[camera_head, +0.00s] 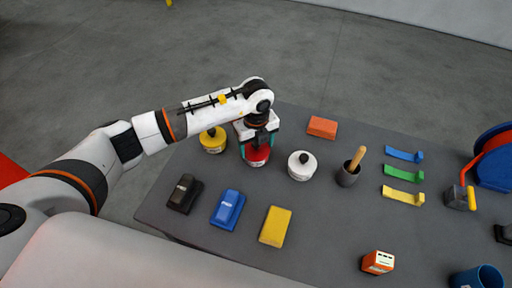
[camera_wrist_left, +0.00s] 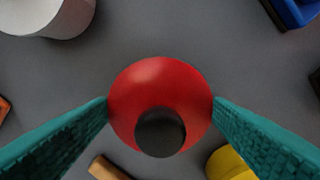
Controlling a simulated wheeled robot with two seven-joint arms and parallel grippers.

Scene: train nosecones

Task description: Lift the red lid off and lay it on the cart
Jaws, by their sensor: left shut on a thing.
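The red lid (camera_wrist_left: 165,85) is round with a dark knob (camera_wrist_left: 160,132) on top. In the head view the red lid (camera_head: 257,156) shows under my left gripper (camera_head: 258,142), among the jars at the far left of the grey cart (camera_head: 330,235). In the left wrist view my left gripper (camera_wrist_left: 160,108) has its two teal fingers on opposite sides of the lid, shut on it. What lies under the lid is hidden in the wrist view, so I cannot tell whether it rests on a jar. My right gripper is not in view.
A yellow-lidded jar (camera_head: 212,139) stands close left of the gripper and a white jar (camera_head: 301,165) to its right. A dark cup with a wooden handle (camera_head: 348,174), a yellow block (camera_head: 275,226) and a blue block (camera_head: 228,208) stand nearby. The cart's front middle is bare.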

